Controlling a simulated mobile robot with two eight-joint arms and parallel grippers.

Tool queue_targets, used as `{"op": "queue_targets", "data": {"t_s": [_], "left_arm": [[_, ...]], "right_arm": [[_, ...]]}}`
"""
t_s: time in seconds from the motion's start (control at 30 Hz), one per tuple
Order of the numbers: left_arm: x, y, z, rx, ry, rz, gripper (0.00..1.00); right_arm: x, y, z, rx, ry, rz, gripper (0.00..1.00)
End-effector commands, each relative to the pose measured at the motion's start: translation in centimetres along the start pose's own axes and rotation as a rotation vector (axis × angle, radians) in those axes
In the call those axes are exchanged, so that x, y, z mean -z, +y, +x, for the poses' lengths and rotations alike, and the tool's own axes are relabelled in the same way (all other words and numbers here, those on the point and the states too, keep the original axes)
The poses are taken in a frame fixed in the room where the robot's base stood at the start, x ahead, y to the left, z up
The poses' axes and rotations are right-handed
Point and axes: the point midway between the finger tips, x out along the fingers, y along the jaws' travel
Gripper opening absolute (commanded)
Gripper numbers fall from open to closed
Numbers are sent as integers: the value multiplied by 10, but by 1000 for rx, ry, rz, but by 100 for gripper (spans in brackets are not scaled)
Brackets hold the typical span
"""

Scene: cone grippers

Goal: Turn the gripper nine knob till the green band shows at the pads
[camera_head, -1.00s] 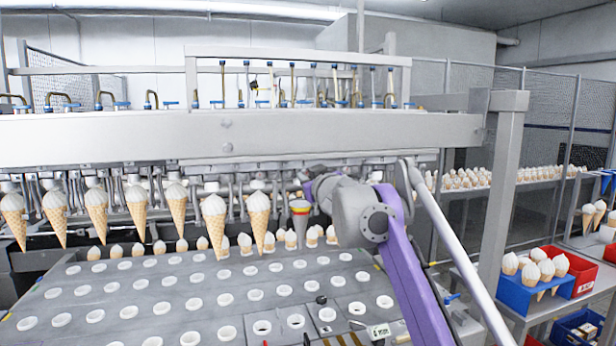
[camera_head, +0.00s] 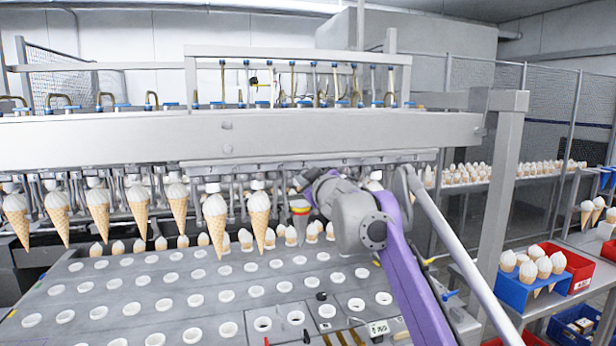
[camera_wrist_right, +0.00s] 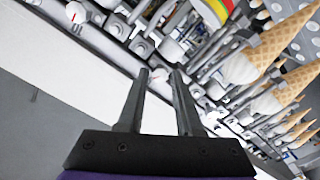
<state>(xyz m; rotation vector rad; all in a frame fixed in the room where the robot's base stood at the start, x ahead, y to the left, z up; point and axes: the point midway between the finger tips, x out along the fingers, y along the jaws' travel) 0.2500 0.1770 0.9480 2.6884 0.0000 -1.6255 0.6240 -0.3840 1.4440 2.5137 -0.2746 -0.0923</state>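A grey cone with coloured bands (camera_head: 300,212) hangs in the row of cone grippers, among the ice cream cones. In the right wrist view its red, yellow and green stripes (camera_wrist_right: 216,14) show at the top edge, partly cut off. My right gripper (camera_head: 297,181) is just above and beside this cone in the head view. In the wrist view its two fingers (camera_wrist_right: 160,72) stand apart. A small pale part (camera_wrist_right: 160,76) shows beyond or between the fingertips; I cannot tell whether it is a knob or touched. My left gripper is not in view.
A grey beam (camera_head: 320,132) runs above the row. Hanging ice cream cones (camera_head: 215,222) are close to the left. A tray plate with round holes (camera_head: 120,300) lies below. Blue and red bins (camera_head: 572,270) stand at the right.

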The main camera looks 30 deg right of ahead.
Motion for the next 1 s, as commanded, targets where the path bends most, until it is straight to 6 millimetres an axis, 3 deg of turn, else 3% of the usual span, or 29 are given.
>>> {"op": "queue_targets", "data": {"t_s": [0.03, 0.1, 0.47, 1.0], "left_arm": [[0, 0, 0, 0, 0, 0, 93], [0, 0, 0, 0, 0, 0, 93], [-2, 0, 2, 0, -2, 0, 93], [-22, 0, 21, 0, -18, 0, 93]], "right_arm": [[0, 0, 0, 0, 0, 0, 46], [0, 0, 0, 0, -1, 0, 56], [-1, 0, -5, 0, -2, 0, 56], [-2, -1, -96, -1, -2, 0, 56]]}}
